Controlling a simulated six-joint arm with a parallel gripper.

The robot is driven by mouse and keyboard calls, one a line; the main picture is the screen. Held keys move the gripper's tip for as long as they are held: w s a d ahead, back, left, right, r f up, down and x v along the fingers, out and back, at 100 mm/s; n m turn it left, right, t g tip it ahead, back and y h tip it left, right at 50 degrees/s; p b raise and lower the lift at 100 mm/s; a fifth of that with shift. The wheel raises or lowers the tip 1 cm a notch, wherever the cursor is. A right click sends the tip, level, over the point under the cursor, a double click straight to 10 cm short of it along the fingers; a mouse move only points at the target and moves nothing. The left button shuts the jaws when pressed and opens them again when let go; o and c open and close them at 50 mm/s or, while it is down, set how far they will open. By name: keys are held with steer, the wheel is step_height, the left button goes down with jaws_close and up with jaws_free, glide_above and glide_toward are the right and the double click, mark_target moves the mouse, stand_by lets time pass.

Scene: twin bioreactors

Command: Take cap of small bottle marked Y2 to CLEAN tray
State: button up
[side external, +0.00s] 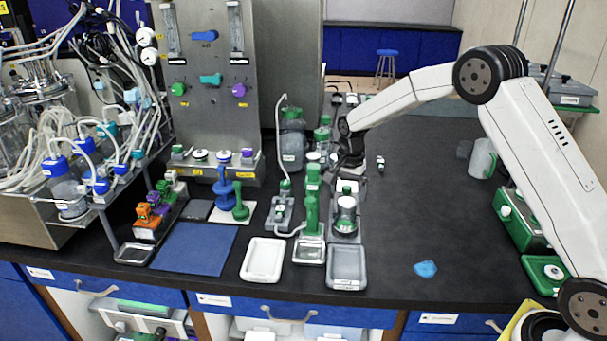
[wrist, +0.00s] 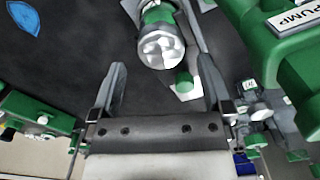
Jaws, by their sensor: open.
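My gripper (wrist: 160,72) is open in the wrist view, with nothing between its fingers. In the side view my gripper (side external: 349,160) hangs above the row of green-topped bottles. A bottle with a silvery part and green (wrist: 160,42) lies just beyond the fingertips in the wrist view. A small green cap or knob (wrist: 185,82) shows beside it, near the right finger. A bottle with a silver band and green top (side external: 346,205) stands below the gripper in the side view. No Y2 or CLEAN marking is readable. A white tray (side external: 247,275) and a grey tray (side external: 333,284) lie at the front.
A large bottle with tubing (side external: 292,140) is behind. A blue mat (side external: 190,248) lies at left.

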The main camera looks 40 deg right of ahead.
mark_target(347, 203)
steer(key=shift+f, duration=1.75)
steer(key=c, duration=1.2)
steer(key=shift+o, duration=0.2)
steer(key=shift+r, duration=0.1)
